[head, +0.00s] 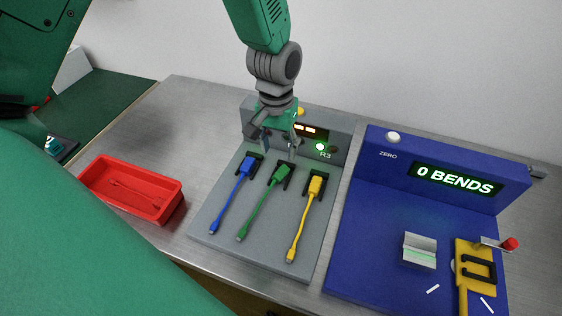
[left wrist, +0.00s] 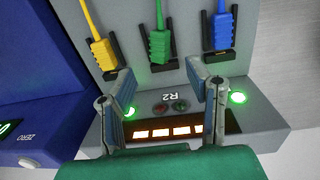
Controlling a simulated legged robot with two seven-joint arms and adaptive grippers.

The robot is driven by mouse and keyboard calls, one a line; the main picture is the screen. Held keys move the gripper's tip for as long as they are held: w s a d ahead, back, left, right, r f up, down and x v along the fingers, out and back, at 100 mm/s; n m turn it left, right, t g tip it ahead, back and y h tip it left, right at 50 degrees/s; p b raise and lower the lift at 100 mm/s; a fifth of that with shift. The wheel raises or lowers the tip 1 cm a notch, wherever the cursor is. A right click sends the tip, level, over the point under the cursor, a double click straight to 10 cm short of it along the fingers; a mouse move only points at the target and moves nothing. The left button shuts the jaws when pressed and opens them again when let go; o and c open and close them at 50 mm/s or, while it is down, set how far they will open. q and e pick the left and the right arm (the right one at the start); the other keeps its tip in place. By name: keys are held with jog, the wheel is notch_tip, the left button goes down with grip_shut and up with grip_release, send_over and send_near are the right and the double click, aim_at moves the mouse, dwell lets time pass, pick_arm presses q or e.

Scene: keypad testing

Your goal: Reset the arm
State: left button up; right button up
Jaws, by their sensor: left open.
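My left gripper (head: 278,148) hangs over the back of the grey test station (head: 215,215), in front of its raised display panel. In the left wrist view its two fingers (left wrist: 163,82) are spread apart with nothing between them. The blue cable (head: 237,188), green cable (head: 264,198) and yellow cable (head: 306,215) lie on the station, their plugs at dark sockets. The green plug (left wrist: 160,45) is beyond the gap between the fingertips, apart from them. The fingers partly hide the panel. My right gripper is not in view.
A red tray (head: 165,209) stands left of the station, with a thin red item inside. On the right, a blue station (head: 360,225) reads "0 BENDS" and carries a metal block (head: 420,252) and a yellow fixture (head: 462,251) with a red-knobbed lever. Metal table is bare behind the tray.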

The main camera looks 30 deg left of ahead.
pick_arm(q)
jog(key=shift+a+r, duration=0.1)
jog(key=shift+r, duration=1.15)
